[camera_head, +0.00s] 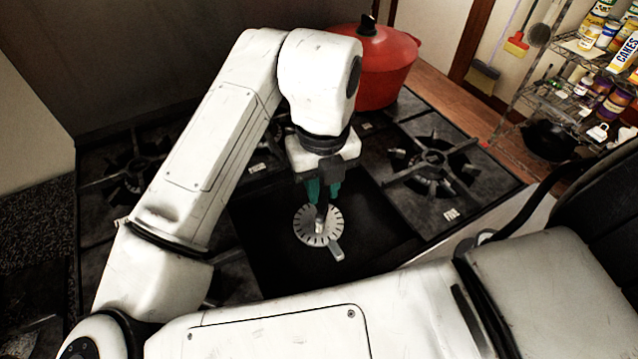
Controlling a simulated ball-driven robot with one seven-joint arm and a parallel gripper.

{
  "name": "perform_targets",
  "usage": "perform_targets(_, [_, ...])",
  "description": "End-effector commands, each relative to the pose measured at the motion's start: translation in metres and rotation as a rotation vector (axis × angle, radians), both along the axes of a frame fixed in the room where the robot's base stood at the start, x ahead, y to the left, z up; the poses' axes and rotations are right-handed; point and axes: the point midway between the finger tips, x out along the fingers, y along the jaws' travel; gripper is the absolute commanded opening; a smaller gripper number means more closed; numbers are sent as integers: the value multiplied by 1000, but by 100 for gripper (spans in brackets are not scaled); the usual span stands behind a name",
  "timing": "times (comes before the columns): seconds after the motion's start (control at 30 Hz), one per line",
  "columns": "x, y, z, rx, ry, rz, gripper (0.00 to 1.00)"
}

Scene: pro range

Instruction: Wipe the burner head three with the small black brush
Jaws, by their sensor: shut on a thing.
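A round, light grey, slotted burner head (303,229) with a short tab at its lower right lies flat on the dark plate in the middle of the stove. My gripper (323,192), with teal fingers, points down just above it and is shut on a small dark thing, which looks like the small black brush (321,211). The brush's lower end is over the middle of the burner head and seems to touch it, though the exact contact is hard to tell. My gripper and the brush hide part of the disc.
The dark flat plate (270,255) around the burner head is otherwise clear. Open burners with grates stand at the left (137,172) and right (435,162). A large red pot (385,75) stands at the back. A wire shelf (560,100) with jars is at the far right.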

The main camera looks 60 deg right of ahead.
Motion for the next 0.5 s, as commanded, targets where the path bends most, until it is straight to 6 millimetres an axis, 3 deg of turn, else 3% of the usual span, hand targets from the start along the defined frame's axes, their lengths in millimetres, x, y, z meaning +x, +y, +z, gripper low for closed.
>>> perform_targets(0.23, [-2, -3, 0, 0, 0, -2, 0])
perform_targets(0.5, [-14, -21, 1, -1, -1, -4, 0])
